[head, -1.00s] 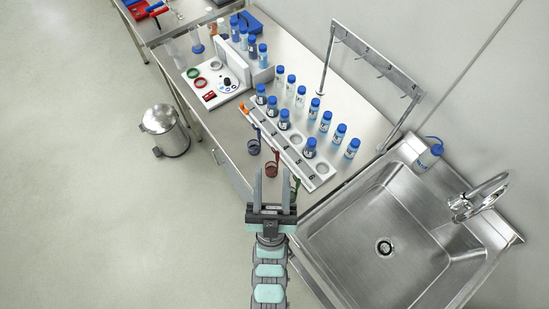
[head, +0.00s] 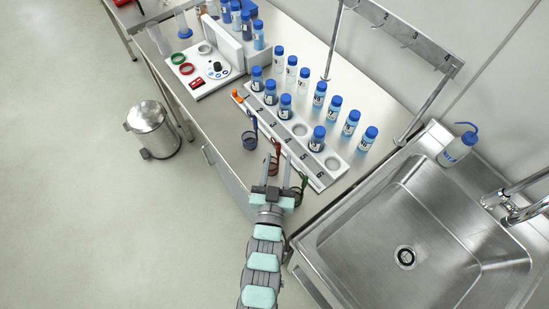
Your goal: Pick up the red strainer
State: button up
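The red strainer (head: 275,149) hangs at the front edge of the steel table, between a blue strainer (head: 250,138) on its left and a green strainer (head: 301,184) on its right. My gripper (head: 277,160) is open, its two fingers pointing up the picture at the red strainer. The fingers partly cover the red strainer's lower part. From this view I cannot tell whether they touch it or how far above or below it they are.
A white numbered rack (head: 333,163) with several blue-capped bottles stands on the table just behind the strainers. A steel sink (head: 420,215) is at the right, with a wash bottle (head: 458,148) beside it. A pedal bin (head: 152,128) stands on the floor at left.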

aim_at(279, 150)
jog(key=w, duration=0.3)
jog(key=shift+w+d, duration=0.15)
jog(key=shift+w, duration=0.05)
jog(key=w, duration=0.4)
jog(key=shift+w+d+r+p, duration=0.1)
jog(key=shift+w+r+p, duration=0.2)
jog(key=shift+w+r, duration=0.1)
jog(key=shift+f, duration=0.1)
jog(key=shift+c, duration=0.2)
grip_shut()
dwell(0.7)
